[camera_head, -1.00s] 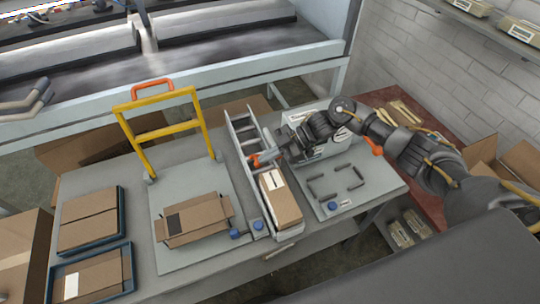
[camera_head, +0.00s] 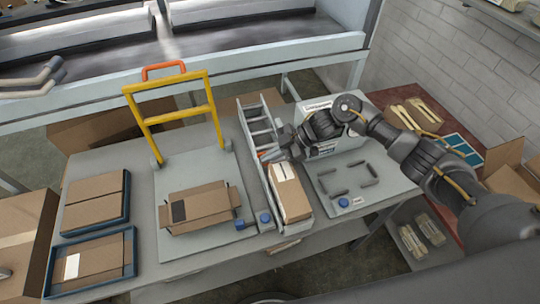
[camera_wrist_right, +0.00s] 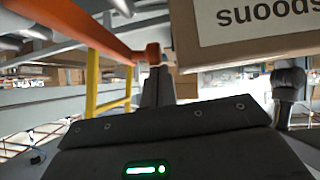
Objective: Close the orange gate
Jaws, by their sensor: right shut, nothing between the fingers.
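A small orange gate bar (camera_head: 268,153) lies across the metal roller chute (camera_head: 262,132), just beyond the cardboard box (camera_head: 288,192) in that chute. My right gripper (camera_head: 279,154) is shut and empty, with its tip at the bar's right end, partly hiding it. In the right wrist view the orange bar (camera_wrist_right: 85,28) runs from the upper left to beside my closed fingers (camera_wrist_right: 156,85). I cannot tell whether they touch. A box with a "spoons" label (camera_wrist_right: 250,30) is close on the right there. My left gripper is not in view.
A yellow frame with an orange handle (camera_head: 164,70) stands upright on the left plate, behind an open cardboard box (camera_head: 198,206). Blue trays (camera_head: 126,250) hold flat boxes at left. A labelled box (camera_head: 320,108) stands behind my right gripper. A plate with dark guides (camera_head: 365,165) lies right.

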